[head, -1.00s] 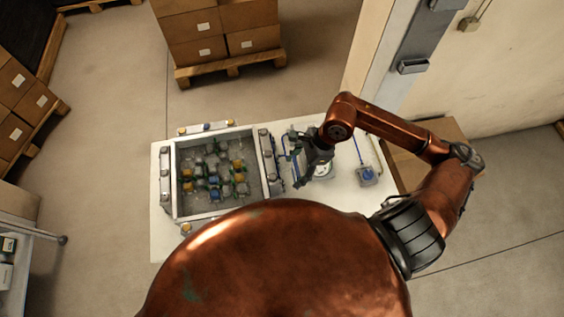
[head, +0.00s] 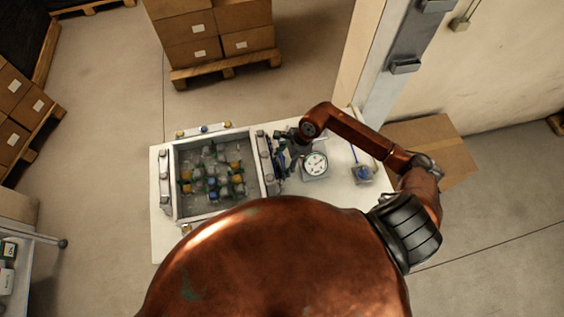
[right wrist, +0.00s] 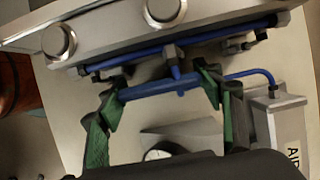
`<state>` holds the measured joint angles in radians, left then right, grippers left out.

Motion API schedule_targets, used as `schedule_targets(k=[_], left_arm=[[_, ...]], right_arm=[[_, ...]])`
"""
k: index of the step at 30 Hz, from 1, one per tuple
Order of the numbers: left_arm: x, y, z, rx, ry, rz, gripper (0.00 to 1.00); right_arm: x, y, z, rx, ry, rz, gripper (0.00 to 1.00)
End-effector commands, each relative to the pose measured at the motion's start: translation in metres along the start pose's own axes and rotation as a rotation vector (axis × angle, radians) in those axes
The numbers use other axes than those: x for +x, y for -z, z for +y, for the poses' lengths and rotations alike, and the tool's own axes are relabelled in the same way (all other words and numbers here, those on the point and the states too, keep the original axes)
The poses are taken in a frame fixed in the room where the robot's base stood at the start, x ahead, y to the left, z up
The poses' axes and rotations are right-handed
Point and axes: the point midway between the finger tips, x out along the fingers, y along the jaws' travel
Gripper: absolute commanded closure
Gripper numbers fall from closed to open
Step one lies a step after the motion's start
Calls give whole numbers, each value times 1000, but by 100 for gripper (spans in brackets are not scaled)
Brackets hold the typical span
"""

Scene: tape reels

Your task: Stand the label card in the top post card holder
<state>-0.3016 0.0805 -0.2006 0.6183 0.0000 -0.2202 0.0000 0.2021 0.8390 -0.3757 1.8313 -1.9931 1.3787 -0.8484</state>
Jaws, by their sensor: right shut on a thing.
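I cannot make out the label card or the top post card holder in either view. My right gripper (head: 281,154) is beside the right rail of the tray, over the white table. In the right wrist view its green-padded fingers (right wrist: 160,90) are on both ends of a short blue bar (right wrist: 150,91) and shut on it. A blue stem rises from the bar toward a dark fitting under a grey rail (right wrist: 115,35) with round knobs. I cannot tell whether bar and fitting are joined. My left gripper is not in view.
The grey tray (head: 170,185) holds several yellow, blue and green-trimmed fittings. A round dial gauge (head: 316,164) stands right of the gripper. A blue-topped part (head: 362,173) stands farther right. A grey box marked "AIR" (right wrist: 283,125) is close beside the right finger.

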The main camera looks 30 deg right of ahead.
Motion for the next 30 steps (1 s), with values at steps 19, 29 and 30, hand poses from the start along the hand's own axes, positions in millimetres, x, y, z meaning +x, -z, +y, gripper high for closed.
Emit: schedule_targets(k=[19,29,30], left_arm=[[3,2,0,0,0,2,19],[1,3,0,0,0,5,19],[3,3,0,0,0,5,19]], right_arm=[[2,1,0,0,0,0,22],[-9,0,-1,-2,3,2,22],[-14,1,-1,-3,3,3,22]])
